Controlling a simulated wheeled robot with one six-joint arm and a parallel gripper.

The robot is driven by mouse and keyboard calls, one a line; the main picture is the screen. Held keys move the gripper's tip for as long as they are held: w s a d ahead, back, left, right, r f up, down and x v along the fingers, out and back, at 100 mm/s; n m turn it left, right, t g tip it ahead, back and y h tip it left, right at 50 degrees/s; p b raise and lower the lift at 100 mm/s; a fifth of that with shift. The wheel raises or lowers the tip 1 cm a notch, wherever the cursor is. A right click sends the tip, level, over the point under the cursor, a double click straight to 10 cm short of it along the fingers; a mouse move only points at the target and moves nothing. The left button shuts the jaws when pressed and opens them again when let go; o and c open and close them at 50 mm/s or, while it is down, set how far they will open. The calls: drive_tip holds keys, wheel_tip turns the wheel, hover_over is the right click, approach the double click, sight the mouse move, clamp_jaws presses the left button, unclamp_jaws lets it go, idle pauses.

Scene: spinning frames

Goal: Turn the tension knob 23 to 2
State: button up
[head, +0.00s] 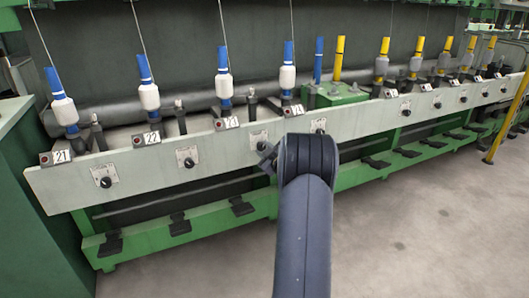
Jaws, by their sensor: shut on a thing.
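The tension knob 23 is at the small white dial plate (257,136) on the pale rail, right of and below the third label (231,122), whose number is hard to read. My gripper (265,152) is at this plate, partly hidden behind my dark arm. It is shut on the knob, which it covers. The knob's pointer and the dial numbers cannot be read from here.
Similar knobs sit on the rail (140,172) to the left, under labels 21 (61,156) and 22 (152,138), and to the right. White bobbins (149,96) on blue tubes stand above. Black pedals (180,224) lie below.

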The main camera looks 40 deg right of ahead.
drive_tip(key=shift+f, duration=0.1)
idle(0.3)
drive_tip(key=o, duration=1)
drive_tip(key=shift+c, duration=0.2)
drive_tip(key=p+v, duration=0.3)
drive_tip(key=v, duration=0.7)
drive_tip(key=shift+s, duration=0.4)
drive_tip(key=shift+w, duration=0.1)
